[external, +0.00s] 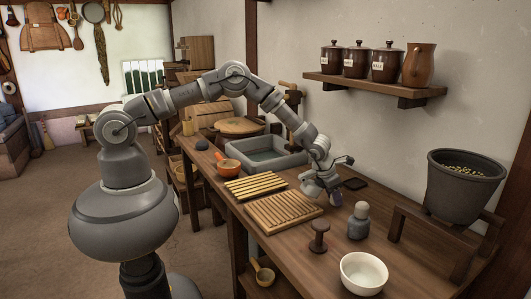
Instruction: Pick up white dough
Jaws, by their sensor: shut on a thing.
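My gripper (325,199) points down just above the wooden table, beside the right end of the slatted wooden board. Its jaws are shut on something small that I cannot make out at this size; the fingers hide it. I cannot pick out any white dough for certain in the external view. A white bowl (363,274) stands at the front of the table, apart from my gripper.
A grey bottle (358,222) and a dark wooden stamp-like piece (319,238) stand close in front of my gripper. Slatted boards (282,211) lie left of it. A dark flat block (355,184) lies behind. A grey basin (262,157) and a tall grey bucket (462,190) flank the area.

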